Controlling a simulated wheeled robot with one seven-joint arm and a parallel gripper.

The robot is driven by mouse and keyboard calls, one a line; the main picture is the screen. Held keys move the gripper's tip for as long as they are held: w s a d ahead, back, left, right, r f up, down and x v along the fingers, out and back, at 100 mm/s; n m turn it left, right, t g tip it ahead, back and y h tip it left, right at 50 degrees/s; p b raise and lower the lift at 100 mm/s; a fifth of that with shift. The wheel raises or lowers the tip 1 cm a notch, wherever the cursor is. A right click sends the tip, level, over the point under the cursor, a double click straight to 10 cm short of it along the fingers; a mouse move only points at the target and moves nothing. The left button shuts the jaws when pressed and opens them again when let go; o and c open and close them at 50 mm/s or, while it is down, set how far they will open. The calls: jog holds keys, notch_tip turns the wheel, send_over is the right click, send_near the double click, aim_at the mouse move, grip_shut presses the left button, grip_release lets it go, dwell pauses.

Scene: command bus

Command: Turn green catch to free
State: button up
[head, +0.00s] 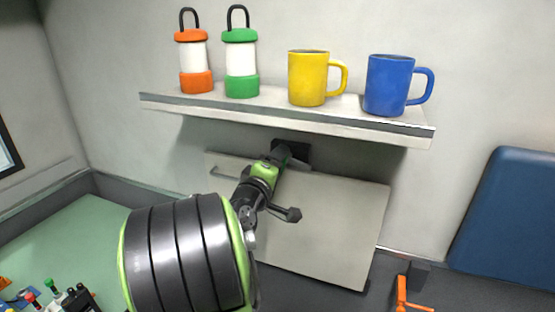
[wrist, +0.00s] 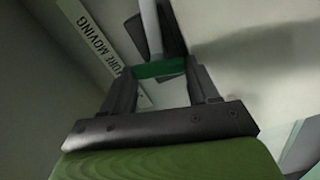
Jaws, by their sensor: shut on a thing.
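The green catch (wrist: 158,69) shows in the wrist view as a short green bar between my fingertips, in front of a dark plate (wrist: 168,32) on the wall. My gripper (wrist: 160,80) is shut on it, with one finger at each end. In the head view my gripper (head: 284,160) reaches to the dark plate under the shelf, just above the top edge of a pale panel (head: 330,228). My arm and gripper hide the catch there, so I cannot tell its exact angle from that view.
Above the gripper a shelf (head: 210,106) holds an orange lantern (head: 194,55), a green lantern (head: 240,60), a yellow mug (head: 307,80) and a blue mug (head: 387,85). A printed label strip (wrist: 88,38) is beside the catch. A blue seat back (head: 510,210) stands at right.

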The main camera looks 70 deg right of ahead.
jog(key=shift+f+n+p, duration=0.1)
jog(key=shift+n+p, duration=0.45)
jog(key=shift+n, duration=1.05)
jog(key=o, duration=1.1)
jog(key=shift+c, duration=0.2)
